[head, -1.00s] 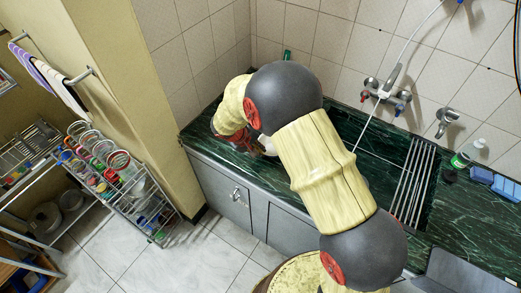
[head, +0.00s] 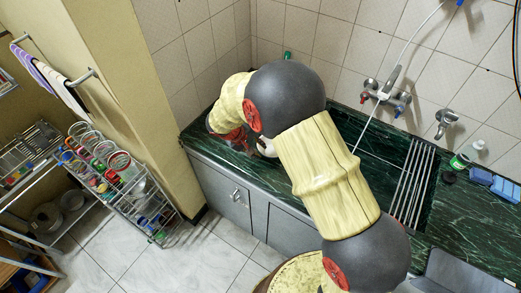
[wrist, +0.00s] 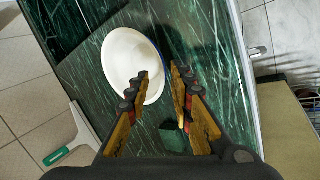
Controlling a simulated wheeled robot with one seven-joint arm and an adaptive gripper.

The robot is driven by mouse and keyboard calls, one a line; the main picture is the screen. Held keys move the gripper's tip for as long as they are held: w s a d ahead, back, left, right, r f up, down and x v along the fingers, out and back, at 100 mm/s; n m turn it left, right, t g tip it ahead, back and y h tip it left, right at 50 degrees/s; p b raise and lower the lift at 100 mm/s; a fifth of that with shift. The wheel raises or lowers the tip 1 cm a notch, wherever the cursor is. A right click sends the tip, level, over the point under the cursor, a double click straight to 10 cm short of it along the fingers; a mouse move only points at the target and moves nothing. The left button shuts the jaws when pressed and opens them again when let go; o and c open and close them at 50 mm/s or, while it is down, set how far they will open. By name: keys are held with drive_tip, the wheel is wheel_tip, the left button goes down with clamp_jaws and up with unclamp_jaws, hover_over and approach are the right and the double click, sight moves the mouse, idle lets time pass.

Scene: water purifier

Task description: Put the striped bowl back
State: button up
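A bowl (wrist: 122,55), white inside with a thin dark blue edge at its right rim, stands on the dark green marble counter. No stripes show from this side. In the head view a small white part of it (head: 266,147) shows beside my arm. My gripper (wrist: 160,72) is open above the counter at the bowl's right side. Its left finger overlaps the bowl's inside in the wrist view and its right finger is outside, with the rim between them. I cannot tell whether either finger touches. In the head view my arm hides most of the gripper.
The counter (head: 460,222) has a sink with a metal rack (head: 412,185) at the right. A green-labelled bottle (head: 467,154) and blue sponges (head: 497,183) stand beyond it. A wire rack (head: 150,205) of jars stands left.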

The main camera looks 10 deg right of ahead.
drive_tip(key=p+v, duration=0.1)
drive_tip(key=v, duration=0.8)
drive_tip(key=s+d+r+m+y, duration=0.1)
drive_tip(key=s+d+r, duration=0.2)
drive_tip(key=r, duration=0.3)
drive_tip(key=s+d+r+m+y, duration=0.1)
drive_tip(key=s+d+r, duration=0.1)
drive_tip(key=r, duration=0.3)
drive_tip(key=s+d+r+m+t+y, duration=0.1)
drive_tip(key=s+d+r, duration=0.2)
drive_tip(key=s+r, duration=0.3)
drive_tip(key=s+d+r+m+t+y, duration=0.1)
drive_tip(key=s+r, duration=0.6)
drive_tip(key=s, duration=1)
drive_tip(key=shift+d+m+t+y, duration=0.3)
drive_tip(key=shift+d+t+y, duration=0.3)
drive_tip(key=shift+d+y, duration=0.25)
